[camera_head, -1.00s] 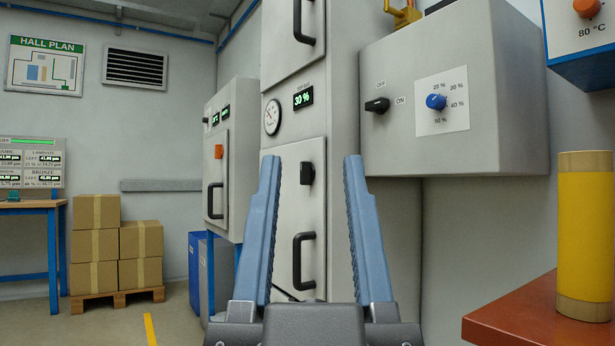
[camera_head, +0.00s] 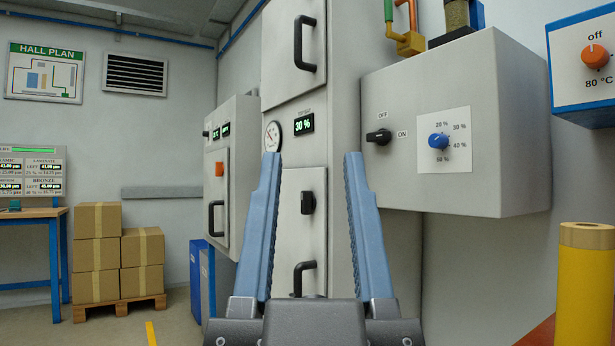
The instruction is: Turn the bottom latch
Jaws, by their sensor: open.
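The bottom latch (camera_head: 308,203) is a small black knob on the lower grey door (camera_head: 313,236) of the tall cabinet. It stands upright, above a black handle (camera_head: 303,277). My gripper (camera_head: 312,158) is open and empty, with two long blue-grey fingers pointing up and forward. In the picture the latch shows between the fingers; the gripper appears to be in front of the cabinet and apart from it. My gripper's body hides the lower end of the door.
A grey box (camera_head: 455,125) with a black switch and blue dial juts out at right. A yellow cylinder (camera_head: 583,285) stands at the lower right. A smaller cabinet (camera_head: 230,170) is left of the tall one. Stacked cartons (camera_head: 97,252) stand on a pallet at far left.

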